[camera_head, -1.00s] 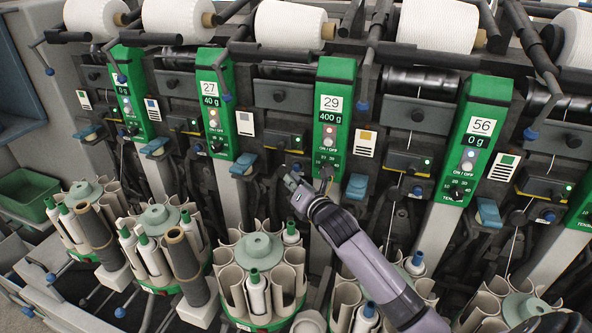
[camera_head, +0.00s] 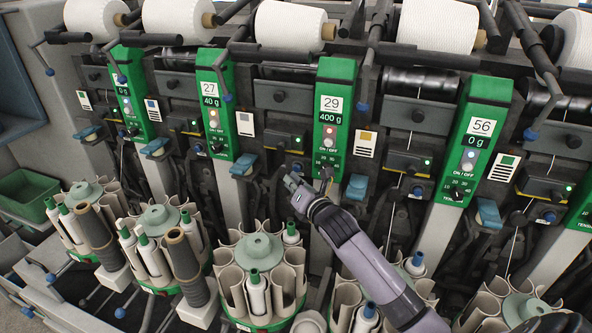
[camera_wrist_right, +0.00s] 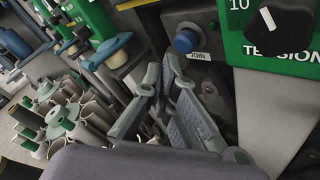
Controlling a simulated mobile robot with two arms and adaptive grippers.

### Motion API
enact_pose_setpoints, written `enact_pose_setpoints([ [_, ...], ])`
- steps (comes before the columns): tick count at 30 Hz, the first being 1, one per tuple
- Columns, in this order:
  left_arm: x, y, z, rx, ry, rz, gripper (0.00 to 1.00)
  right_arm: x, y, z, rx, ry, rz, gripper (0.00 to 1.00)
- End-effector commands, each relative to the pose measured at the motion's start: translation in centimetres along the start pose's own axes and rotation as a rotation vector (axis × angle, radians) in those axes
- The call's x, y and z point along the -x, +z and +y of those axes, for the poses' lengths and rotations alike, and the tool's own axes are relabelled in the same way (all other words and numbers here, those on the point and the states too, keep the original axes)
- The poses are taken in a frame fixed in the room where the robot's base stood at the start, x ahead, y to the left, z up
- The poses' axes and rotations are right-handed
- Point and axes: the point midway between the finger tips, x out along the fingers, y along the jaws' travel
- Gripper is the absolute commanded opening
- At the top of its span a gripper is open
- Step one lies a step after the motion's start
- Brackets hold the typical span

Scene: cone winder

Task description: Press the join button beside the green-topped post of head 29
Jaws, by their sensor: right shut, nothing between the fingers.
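The green-topped post (camera_head: 333,120) of head 29 stands right of centre in the head view, with a 400 g display. In the right wrist view its lower green face (camera_wrist_right: 285,45) shows the tension knob. The blue join button (camera_wrist_right: 186,40) sits on a dark block left of that face, above a JOIN label; it shows small in the head view (camera_head: 297,167). My right gripper (camera_head: 291,181) is shut and empty, just below the button. In the wrist view its fingertips (camera_wrist_right: 163,68) are below and left of the button; I cannot tell whether they touch. My left gripper is out of view.
Posts of head 27 (camera_head: 215,105) and head 56 (camera_head: 476,140) stand on either side. A blue lever (camera_head: 243,164) is left of my gripper. Bobbin carousels (camera_head: 257,250) stand below. White yarn cones (camera_head: 290,24) line the top.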

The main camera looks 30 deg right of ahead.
Motion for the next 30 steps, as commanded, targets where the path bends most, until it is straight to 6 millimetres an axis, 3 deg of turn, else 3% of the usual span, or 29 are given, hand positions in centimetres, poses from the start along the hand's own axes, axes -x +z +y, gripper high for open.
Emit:
enact_pose_setpoints([
  [30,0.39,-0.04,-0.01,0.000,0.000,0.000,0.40,-0.62,0.47,-0.43,0.000,0.000,0.000,0.00],
])
